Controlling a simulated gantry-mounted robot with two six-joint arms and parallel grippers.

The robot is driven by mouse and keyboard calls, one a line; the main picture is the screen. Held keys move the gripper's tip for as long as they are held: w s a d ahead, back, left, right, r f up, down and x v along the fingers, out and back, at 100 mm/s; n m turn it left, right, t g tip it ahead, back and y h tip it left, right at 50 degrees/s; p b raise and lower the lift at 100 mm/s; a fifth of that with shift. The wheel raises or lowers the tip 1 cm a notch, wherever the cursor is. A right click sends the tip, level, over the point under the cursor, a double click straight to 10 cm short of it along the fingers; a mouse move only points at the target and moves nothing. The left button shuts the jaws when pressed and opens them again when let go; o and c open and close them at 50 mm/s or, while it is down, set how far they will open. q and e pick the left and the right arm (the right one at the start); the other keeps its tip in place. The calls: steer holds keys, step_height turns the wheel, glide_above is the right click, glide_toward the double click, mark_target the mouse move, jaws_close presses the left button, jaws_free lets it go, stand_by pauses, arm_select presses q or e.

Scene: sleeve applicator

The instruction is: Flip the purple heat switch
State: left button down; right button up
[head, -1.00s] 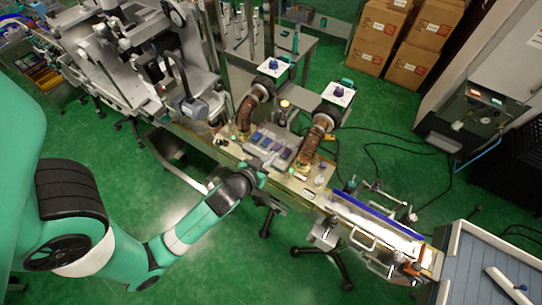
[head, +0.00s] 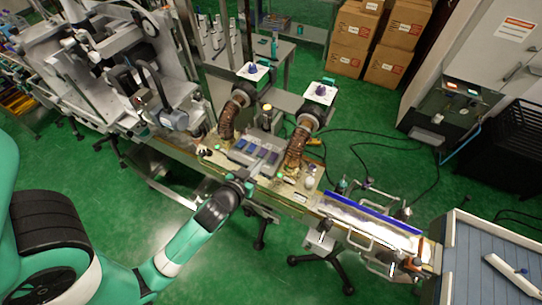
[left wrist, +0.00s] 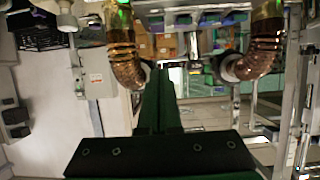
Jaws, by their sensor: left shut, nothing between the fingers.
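A grey control box (head: 232,155) with several dark blue-purple switches (head: 262,153) sits on the machine table between two copper hoses. The switches are too small to tell which one is the heat switch. My left gripper (head: 246,181) is just in front of the box, at the table's near edge, apart from the switches as far as I can see. In the left wrist view its dark green fingers (left wrist: 160,88) are together with nothing between them. My right gripper is out of view.
Copper hoses stand left (head: 227,123) and right (head: 297,146) of the box, each under a heater unit with a purple knob on a white top. A conveyor (head: 365,222) with a blue rail runs off to the right. Open green floor lies in front.

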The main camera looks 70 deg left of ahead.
arm_select(q)
glide_above(272, 159)
steer(key=s+d, duration=0.1)
steer(key=s, duration=0.1)
steer(key=f, duration=0.2)
steer(key=shift+w+d+f, duration=0.1)
steer(key=shift+d+f, duration=0.1)
steer(key=shift+f, duration=0.2)
steer(key=f, duration=0.1)
steer(key=w+f, duration=0.1)
steer(key=shift+a+f+b, duration=0.35)
steer(key=shift+w+a+f, duration=0.15)
steer(key=shift+a+f, duration=0.05)
steer(key=shift+f, duration=0.4)
steer(key=shift+w+a+r+p, duration=0.1)
steer(key=shift+w+r+p, duration=0.1)
steer(key=shift+p, duration=0.6)
steer(key=shift+f+g+h+b, duration=0.3)
steer(key=shift+f, duration=0.05)
steer(key=shift+s, duration=0.1)
